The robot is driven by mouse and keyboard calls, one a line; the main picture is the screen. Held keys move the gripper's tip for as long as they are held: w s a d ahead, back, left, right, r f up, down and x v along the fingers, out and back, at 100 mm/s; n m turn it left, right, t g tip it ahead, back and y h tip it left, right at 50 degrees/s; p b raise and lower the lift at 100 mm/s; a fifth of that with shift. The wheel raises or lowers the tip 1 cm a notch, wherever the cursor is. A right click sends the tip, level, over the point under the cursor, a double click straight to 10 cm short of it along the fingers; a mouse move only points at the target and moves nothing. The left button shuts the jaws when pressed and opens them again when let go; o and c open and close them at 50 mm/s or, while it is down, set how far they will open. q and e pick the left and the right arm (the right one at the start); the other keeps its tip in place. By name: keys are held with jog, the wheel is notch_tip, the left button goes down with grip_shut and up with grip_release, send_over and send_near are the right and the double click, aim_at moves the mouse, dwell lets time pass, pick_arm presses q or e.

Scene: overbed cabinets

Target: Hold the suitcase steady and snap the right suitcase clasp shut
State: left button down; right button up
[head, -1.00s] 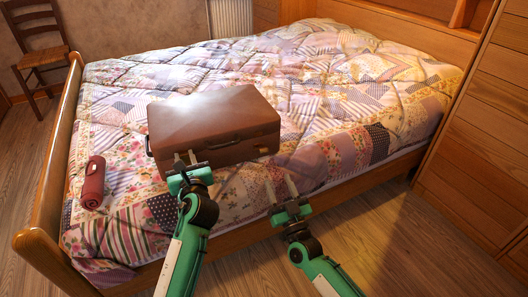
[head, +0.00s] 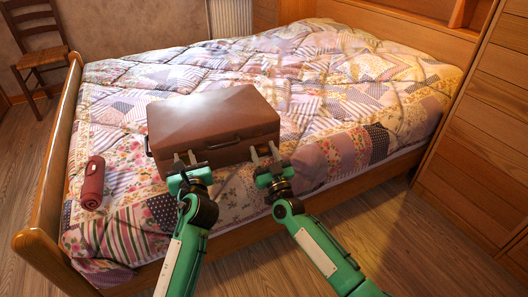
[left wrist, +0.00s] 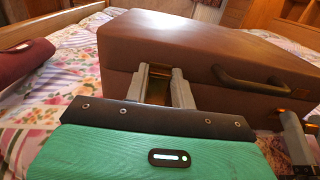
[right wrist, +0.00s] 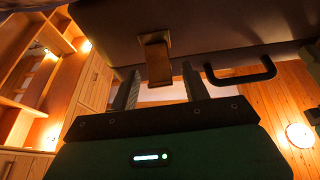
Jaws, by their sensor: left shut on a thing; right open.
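The brown suitcase (head: 205,118) lies flat on the bed with its lid down; its dark handle (left wrist: 252,84) is on the front face. My left gripper (head: 186,157) is at the front face, left of the handle, shut on the brassy left clasp (left wrist: 154,72), which its fingers partly hide. My right gripper (head: 264,154) is open at the right part of the front face. In the right wrist view the right clasp (right wrist: 157,58) juts out from the suitcase edge, between the spread fingers (right wrist: 158,88) and apart from both.
The bed's patchwork quilt (head: 340,95) lies under the suitcase, with free room behind and to the right. A rolled dark red cloth (head: 93,183) lies to the left. The wooden footboard (head: 62,150) edges the bed's left side.

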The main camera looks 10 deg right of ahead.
jog(key=c, duration=1)
jog(key=shift+w+a+r, duration=0.15)
jog(key=shift+a+r, duration=0.1)
jog(key=shift+r, duration=0.1)
jog(key=shift+r+g, duration=0.1)
jog(key=shift+g, duration=0.5)
jog(key=shift+d, duration=0.1)
jog(key=o, duration=1)
jog(key=v, duration=1.2)
